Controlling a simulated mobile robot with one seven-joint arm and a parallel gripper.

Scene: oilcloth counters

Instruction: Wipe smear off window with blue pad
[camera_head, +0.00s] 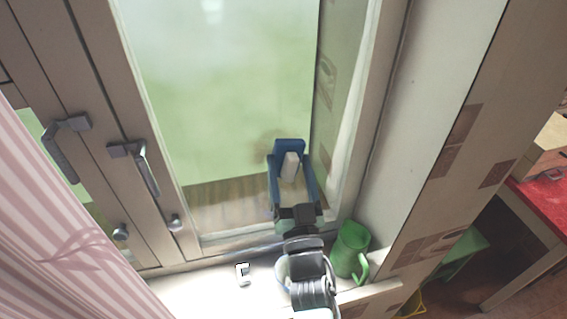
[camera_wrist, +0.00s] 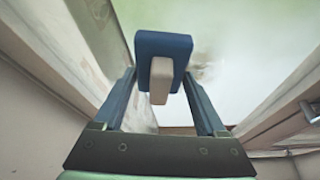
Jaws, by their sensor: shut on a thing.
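The blue pad (camera_head: 289,145) has a pale block-like handle (camera_head: 290,167). My gripper (camera_head: 290,170) is shut on this handle, one finger on each side. In the wrist view the pad (camera_wrist: 163,43) and its handle (camera_wrist: 160,84) show beyond my gripper (camera_wrist: 160,82). The pad is at the lower right part of the window pane (camera_head: 220,80); I cannot tell whether it touches the glass. A faint brownish smear (camera_head: 266,147) shows left of the pad. In the wrist view a brown smear (camera_wrist: 207,71) shows right of the pad, which may hide part of it.
A green jug (camera_head: 351,250) stands on the sill right of my arm. A small white object (camera_head: 242,273) lies on the sill to the left. Window handles (camera_head: 137,163) jut out at left, by a pink striped curtain (camera_head: 60,240). A red-topped table (camera_head: 545,195) is far right.

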